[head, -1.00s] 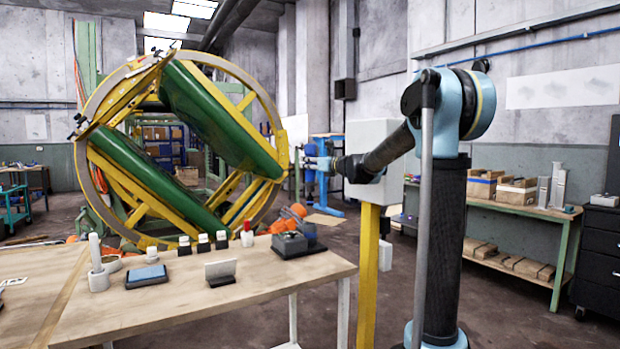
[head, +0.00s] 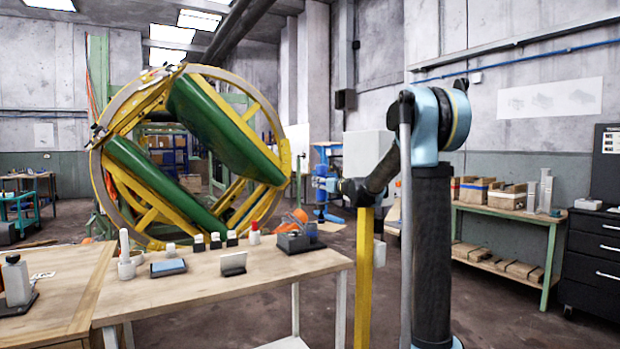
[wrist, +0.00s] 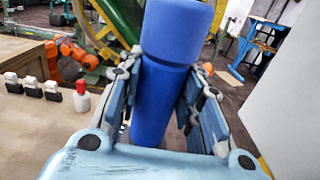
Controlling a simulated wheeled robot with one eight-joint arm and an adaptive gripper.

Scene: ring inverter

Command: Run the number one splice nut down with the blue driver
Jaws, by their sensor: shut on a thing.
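The blue driver (wrist: 165,85) is a thick blue cylinder with a wider top end, filling the middle of the wrist view. My gripper (wrist: 163,72) is shut on it, one finger on each side. In the head view my gripper (head: 328,184) is small, at the end of my arm, right of the ring inverter. The number one splice nut cannot be told apart.
A wooden table (head: 205,300) in front holds small capped bottles (head: 215,241), a blue pad (head: 168,267) and a dark grey device (head: 300,240). Floor is open at the right.

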